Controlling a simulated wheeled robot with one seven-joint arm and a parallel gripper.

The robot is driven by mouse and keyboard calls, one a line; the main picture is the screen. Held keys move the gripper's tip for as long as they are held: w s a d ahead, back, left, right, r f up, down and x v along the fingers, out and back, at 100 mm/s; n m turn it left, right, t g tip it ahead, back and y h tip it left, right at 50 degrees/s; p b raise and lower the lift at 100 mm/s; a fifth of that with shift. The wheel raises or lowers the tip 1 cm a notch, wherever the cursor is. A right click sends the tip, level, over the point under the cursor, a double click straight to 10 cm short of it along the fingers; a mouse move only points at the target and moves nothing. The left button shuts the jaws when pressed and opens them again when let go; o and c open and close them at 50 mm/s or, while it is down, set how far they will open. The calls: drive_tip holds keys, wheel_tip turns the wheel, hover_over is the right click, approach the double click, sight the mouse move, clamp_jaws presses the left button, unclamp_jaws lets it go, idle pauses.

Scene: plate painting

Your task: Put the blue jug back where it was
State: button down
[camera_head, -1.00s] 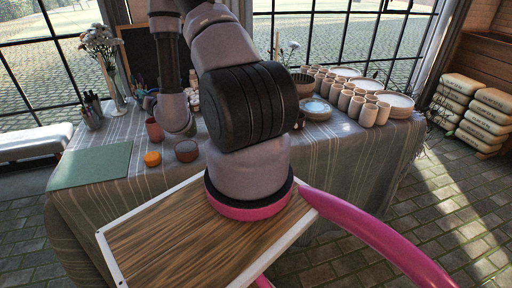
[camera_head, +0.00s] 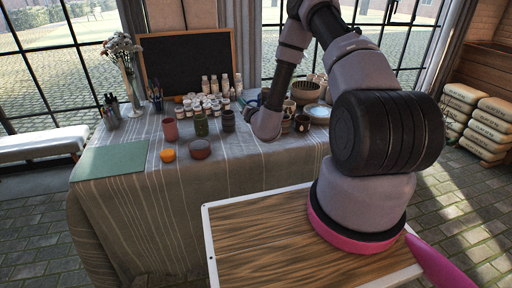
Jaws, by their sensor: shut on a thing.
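A small patch of blue (camera_head: 249,101) shows just left of my wrist, above the table; it looks like part of the blue jug, and the rest is hidden. My gripper (camera_head: 250,106) is mostly hidden behind my wrist and appears shut on the jug. I cannot tell whether the jug touches the table. The table (camera_head: 190,195) has a grey striped cloth. A dark cup (camera_head: 228,121), a green cup (camera_head: 201,125) and a red cup (camera_head: 170,129) stand left of my wrist.
An orange bowl (camera_head: 168,155) and a brown bowl (camera_head: 200,149) sit at the front. Paint jars (camera_head: 212,88) stand behind, before a blackboard (camera_head: 188,62). A green mat (camera_head: 112,160) lies left. Patterned cups (camera_head: 302,123), plates (camera_head: 318,111) and a basket-like bowl (camera_head: 306,93) are right of my wrist.

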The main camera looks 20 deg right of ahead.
drive_tip(key=shift+y, duration=0.4)
drive_tip(key=shift+w+a+f, duration=0.75)
drive_tip(key=shift+w+f, duration=0.05)
drive_tip(key=shift+f, duration=1.45)
drive_tip(key=shift+w+a+f, duration=0.8)
drive_tip(key=shift+w+f, duration=0.05)
drive_tip(key=shift+f, duration=1.4)
drive_tip(key=shift+w+a+f, duration=0.75)
drive_tip(key=shift+w+f, duration=0.05)
drive_tip(key=shift+f, duration=1.6)
drive_tip(key=c, duration=0.9)
unclamp_jaws()
